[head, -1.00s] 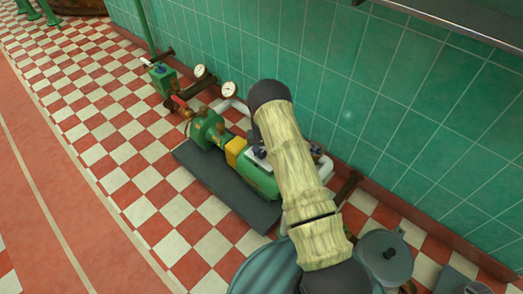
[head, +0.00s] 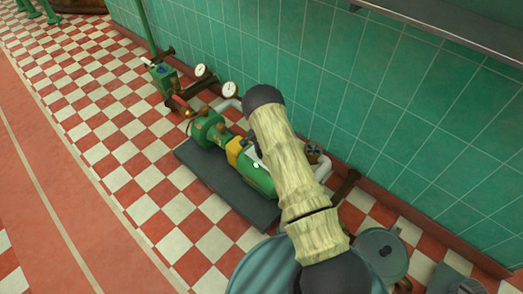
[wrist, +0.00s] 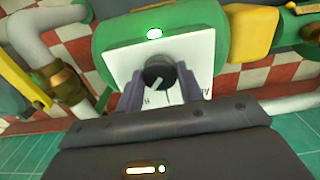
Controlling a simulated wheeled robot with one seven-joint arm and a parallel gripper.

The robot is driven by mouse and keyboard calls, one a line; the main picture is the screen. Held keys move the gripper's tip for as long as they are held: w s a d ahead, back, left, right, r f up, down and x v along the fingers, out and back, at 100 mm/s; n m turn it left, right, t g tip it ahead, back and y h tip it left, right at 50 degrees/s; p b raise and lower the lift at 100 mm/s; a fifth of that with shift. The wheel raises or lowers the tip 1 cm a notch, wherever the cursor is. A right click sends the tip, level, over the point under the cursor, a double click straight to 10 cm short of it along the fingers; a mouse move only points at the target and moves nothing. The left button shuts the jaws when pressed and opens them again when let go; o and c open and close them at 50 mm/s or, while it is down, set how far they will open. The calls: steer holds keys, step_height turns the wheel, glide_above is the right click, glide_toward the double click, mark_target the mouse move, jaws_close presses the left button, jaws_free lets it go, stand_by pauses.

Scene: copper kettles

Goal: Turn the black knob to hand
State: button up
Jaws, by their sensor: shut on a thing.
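The black knob (wrist: 158,75) shows in the wrist view on a white plate (wrist: 202,70) on the green machine body (wrist: 190,22). A pale pointer line on the knob slants down and to the left. My gripper (wrist: 158,82) has one finger on each side of the knob and is shut on it. One letter at the plate's lower left looks like H, and part of an A shows at the right; the other lettering is hidden. In the head view the green machine (head: 258,178) stands by the wall, and my arm hides the knob.
A yellow block (head: 235,150) joins the green parts on a dark base slab (head: 225,190). Pipes with two round gauges (head: 230,90) stand behind it. A brown valve wheel (head: 313,152) is right of my arm. Checked floor lies open at the left.

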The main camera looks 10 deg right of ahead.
stand_by(0.3)
steer(key=o, duration=1)
step_height(320, 180, up, 17)
steer(key=p, duration=0.5)
steer(key=shift+r, duration=0.15)
